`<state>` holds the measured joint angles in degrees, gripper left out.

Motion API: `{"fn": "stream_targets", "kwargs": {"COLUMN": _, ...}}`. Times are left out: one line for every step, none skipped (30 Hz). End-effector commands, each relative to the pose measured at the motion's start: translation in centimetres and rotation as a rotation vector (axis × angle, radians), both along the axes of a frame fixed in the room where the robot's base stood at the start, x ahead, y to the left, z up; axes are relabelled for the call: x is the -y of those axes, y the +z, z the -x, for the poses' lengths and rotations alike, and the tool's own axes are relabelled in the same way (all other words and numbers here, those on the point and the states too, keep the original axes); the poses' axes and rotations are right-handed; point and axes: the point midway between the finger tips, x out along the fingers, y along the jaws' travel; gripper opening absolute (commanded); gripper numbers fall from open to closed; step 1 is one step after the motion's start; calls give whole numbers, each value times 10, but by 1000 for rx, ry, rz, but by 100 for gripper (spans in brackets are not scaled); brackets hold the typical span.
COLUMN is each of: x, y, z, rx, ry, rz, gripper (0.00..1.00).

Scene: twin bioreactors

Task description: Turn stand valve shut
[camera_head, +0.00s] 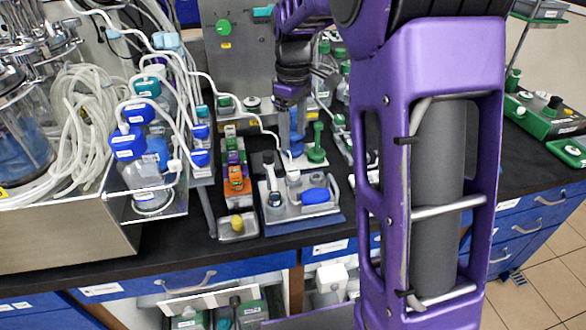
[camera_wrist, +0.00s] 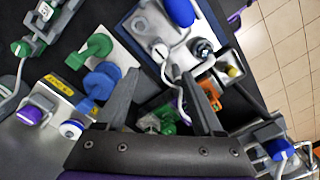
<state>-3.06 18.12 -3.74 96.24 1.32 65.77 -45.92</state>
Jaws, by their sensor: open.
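My gripper (camera_wrist: 158,76) is open and empty, with its fingers apart in the wrist view. In the head view my gripper (camera_head: 291,104) points down over the back of the bench. A blue valve-like handle (camera_wrist: 102,82) lies just left of the left finger in the wrist view; it also shows below my gripper in the head view (camera_head: 297,133). A green handle (camera_wrist: 92,48) stands beside it, and also shows in the head view (camera_head: 316,150). I cannot tell which part is the stand valve. No contact with the fingers is visible.
A grey plate with a blue oval knob (camera_head: 314,196) sits near the bench front. An orange block (camera_head: 237,181) and a small tray with a yellow ball (camera_head: 237,222) are to its left. White tubing and flasks crowd the left. My purple arm hides part of the bench.

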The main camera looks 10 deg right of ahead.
Motion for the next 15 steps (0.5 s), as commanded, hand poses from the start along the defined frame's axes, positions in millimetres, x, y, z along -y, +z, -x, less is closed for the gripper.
{"fn": "stream_targets", "kwargs": {"x": 0, "y": -15, "z": 1, "rx": -4, "ry": 0, "rz": 0, "gripper": 69}}
{"fn": "stream_targets", "kwargs": {"x": 0, "y": -21, "z": 1, "rx": -4, "ry": 0, "rz": 1, "gripper": 69}}
{"fn": "stream_targets", "kwargs": {"x": 0, "y": -30, "z": 1, "rx": -4, "ry": 0, "rz": 1, "gripper": 69}}
{"fn": "stream_targets", "kwargs": {"x": 0, "y": -37, "z": 1, "rx": -5, "ry": 0, "rz": 1, "gripper": 69}}
{"fn": "stream_targets", "kwargs": {"x": 0, "y": -43, "z": 1, "rx": -4, "ry": -1, "rz": 1, "gripper": 69}}
{"fn": "stream_targets", "kwargs": {"x": 0, "y": -51, "z": 1, "rx": -4, "ry": -1, "rz": 1, "gripper": 69}}
{"fn": "stream_targets", "kwargs": {"x": 0, "y": -58, "z": 1, "rx": -4, "ry": -1, "rz": 1, "gripper": 69}}
{"fn": "stream_targets", "kwargs": {"x": 0, "y": -63, "z": 1, "rx": -3, "ry": -1, "rz": 1, "gripper": 69}}
{"fn": "stream_targets", "kwargs": {"x": 0, "y": -71, "z": 1, "rx": -3, "ry": -1, "rz": 1, "gripper": 69}}
{"fn": "stream_targets", "kwargs": {"x": 0, "y": -76, "z": 0, "rx": -2, "ry": -1, "rz": 1, "gripper": 69}}
{"fn": "stream_targets", "kwargs": {"x": 0, "y": -80, "z": 1, "rx": -2, "ry": -1, "rz": 1, "gripper": 69}}
{"fn": "stream_targets", "kwargs": {"x": 0, "y": -86, "z": 0, "rx": -1, "ry": -1, "rz": 0, "gripper": 69}}
{"fn": "stream_targets", "kwargs": {"x": 0, "y": -90, "z": 0, "rx": -1, "ry": -1, "rz": 1, "gripper": 69}}
{"fn": "stream_targets", "kwargs": {"x": 0, "y": -93, "z": 0, "rx": -1, "ry": -1, "rz": 0, "gripper": 69}}
{"fn": "stream_targets", "kwargs": {"x": 0, "y": -97, "z": 0, "rx": -1, "ry": 0, "rz": 1, "gripper": 69}}
